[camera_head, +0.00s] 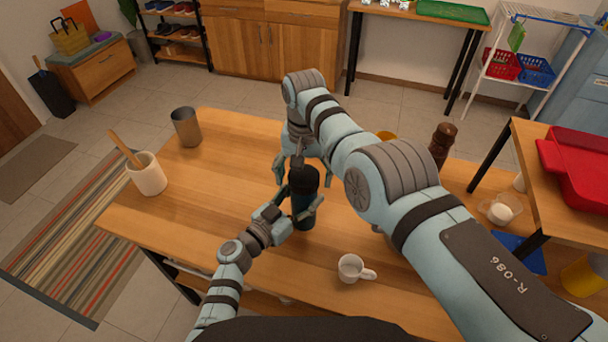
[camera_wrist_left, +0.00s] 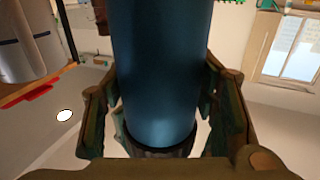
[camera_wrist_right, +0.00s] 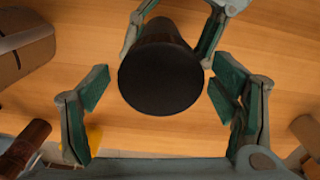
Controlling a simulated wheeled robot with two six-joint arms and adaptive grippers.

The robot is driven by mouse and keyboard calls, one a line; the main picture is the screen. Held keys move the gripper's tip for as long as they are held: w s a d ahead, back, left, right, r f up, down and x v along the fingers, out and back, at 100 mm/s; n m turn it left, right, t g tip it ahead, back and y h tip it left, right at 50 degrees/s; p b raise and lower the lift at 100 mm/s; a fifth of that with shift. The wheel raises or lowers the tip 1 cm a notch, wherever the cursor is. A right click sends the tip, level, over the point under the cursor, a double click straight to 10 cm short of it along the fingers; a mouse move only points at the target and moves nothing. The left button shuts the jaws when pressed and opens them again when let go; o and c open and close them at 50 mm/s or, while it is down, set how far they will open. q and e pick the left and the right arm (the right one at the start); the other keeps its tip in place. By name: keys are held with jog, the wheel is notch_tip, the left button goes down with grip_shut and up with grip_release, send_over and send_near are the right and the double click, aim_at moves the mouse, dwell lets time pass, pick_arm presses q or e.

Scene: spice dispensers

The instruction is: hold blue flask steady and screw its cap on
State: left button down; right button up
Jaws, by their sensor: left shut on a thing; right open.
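The blue flask (camera_head: 303,206) stands upright on the wooden table, and its dark blue body fills the middle of the left wrist view (camera_wrist_left: 160,75). Its black cap (camera_head: 303,179) sits at the top of the flask; I cannot tell how tightly it is seated. The cap's round top faces me in the right wrist view (camera_wrist_right: 160,75). My left gripper (camera_head: 297,214) is shut on the flask body from the near left side. My right gripper (camera_head: 304,172) is open above the flask, with its fingers apart on either side of the cap.
A white mug (camera_head: 351,268) stands close in front of the flask. A metal cup (camera_head: 186,127) and a utensil pot (camera_head: 148,175) are at the left. A pepper mill (camera_head: 441,141) and part of a yellow bowl (camera_head: 386,135) are behind my right arm. Table left of the flask is clear.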

jog(key=shift+r, duration=2.3)
jog(key=shift+w, duration=0.1)
jog(key=shift+c, duration=0.4)
jog(key=shift+w+r, duration=0.1)
jog(key=shift+r, duration=0.1)
jog(key=n, duration=0.1)
jog(key=r+n, duration=0.2)
jog(key=shift+w+a+r+n, duration=0.15)
jog(key=shift+w+n, duration=0.1)
jog(key=shift+n, duration=0.15)
jog(key=n, duration=0.3)
jog(key=shift+s+r, duration=0.1)
jog(key=shift+r, duration=0.2)
jog(key=n, duration=0.5)
jog(key=shift+s+r, duration=0.1)
jog(key=shift+s, duration=0.15)
